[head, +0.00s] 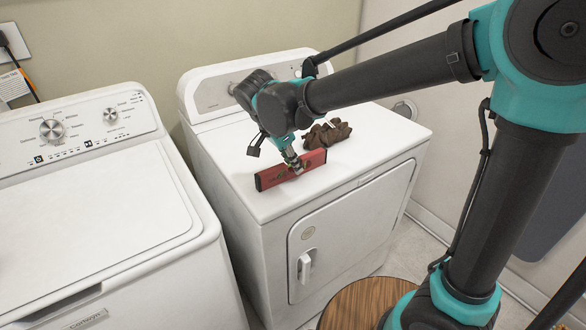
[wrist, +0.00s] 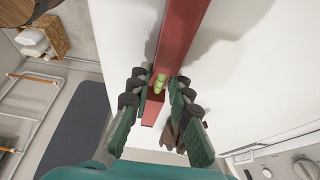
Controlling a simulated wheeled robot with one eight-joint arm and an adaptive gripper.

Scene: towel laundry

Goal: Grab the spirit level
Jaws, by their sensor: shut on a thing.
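The spirit level (head: 268,178) is a red bar with dark ends, on top of the dryer near its front left edge. In the wrist view the red level (wrist: 184,40) runs from the top down between my fingers, with a yellow-green vial showing. My gripper (head: 297,168) is shut on the level around its middle, one finger on each side. The gripper also shows in the wrist view (wrist: 160,90). I cannot tell whether the level touches the dryer top or is slightly raised.
A crumpled brown cloth (head: 327,134) lies on the dryer (head: 232,150) just behind the level. A white washer (head: 90,210) stands to the left across a narrow gap. A round wooden top (head: 355,304) is in front of the dryer. The dryer's left top is clear.

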